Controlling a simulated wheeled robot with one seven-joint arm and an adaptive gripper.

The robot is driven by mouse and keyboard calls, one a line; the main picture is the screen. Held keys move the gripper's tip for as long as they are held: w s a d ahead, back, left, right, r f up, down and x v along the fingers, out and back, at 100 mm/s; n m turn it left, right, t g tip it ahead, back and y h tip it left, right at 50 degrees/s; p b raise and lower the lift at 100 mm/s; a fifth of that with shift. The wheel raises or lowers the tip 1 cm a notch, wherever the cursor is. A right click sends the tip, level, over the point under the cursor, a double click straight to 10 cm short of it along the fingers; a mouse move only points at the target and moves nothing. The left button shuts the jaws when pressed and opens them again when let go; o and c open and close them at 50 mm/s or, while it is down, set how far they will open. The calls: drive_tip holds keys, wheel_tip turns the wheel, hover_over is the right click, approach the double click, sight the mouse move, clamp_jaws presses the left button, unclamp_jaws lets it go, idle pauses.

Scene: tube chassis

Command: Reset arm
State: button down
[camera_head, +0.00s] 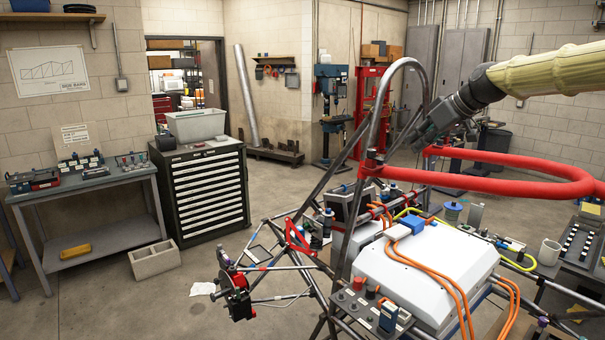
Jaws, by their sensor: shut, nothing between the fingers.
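My arm comes in from the upper right in a yellow-green sleeve. My gripper (415,139) is at its end, dark grey, pointing down and left. It is shut with nothing in it. It hangs in front of the tall dark hoop of the tube chassis (378,112), near the red padded bar (475,181). I cannot tell whether it touches the tubes. The fingertips are small and dark in this view.
A white box (430,268) with orange cables sits in the chassis below my gripper. A mug (549,252) stands at the right. A black drawer cabinet (208,190) and a workbench (90,183) stand at the left. The left floor has free room.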

drive_tip(key=a+f+m+g+b, duration=0.1)
drive_tip(key=a+f, duration=0.3)
drive_tip(key=f, duration=0.9)
drive_tip(key=a+f+m+g+b, duration=0.1)
drive_tip(key=a+f, duration=0.2)
drive_tip(key=f, duration=1.1)
drive_tip(key=s+a+f+m+g+h+b, duration=0.1)
drive_tip(key=s+f, duration=0.3)
drive_tip(key=f, duration=0.5)
drive_tip(key=s+a+f+b, duration=0.1)
drive_tip(key=s+a+f, duration=0.1)
drive_tip(key=s+f, duration=0.5)
drive_tip(key=s+a+f+m+g+h, duration=0.1)
drive_tip(key=s+f, duration=0.1)
drive_tip(key=f, duration=1)
drive_tip(key=s+f+m+g+h+b, duration=0.1)
drive_tip(key=s+f+m+b, duration=0.15)
drive_tip(key=s+f, duration=1.65)
drive_tip(key=s+d+f+g+h+b, duration=0.1)
drive_tip(key=s+f, duration=0.2)
drive_tip(key=s, duration=0.9)
drive_tip(key=s+d+f+m+g+h+b, duration=0.1)
drive_tip(key=s+d+f, duration=0.1)
drive_tip(key=s, duration=1.1)
drive_tip(key=shift+d+f, duration=0.15)
drive_tip(key=shift+f, duration=0.45)
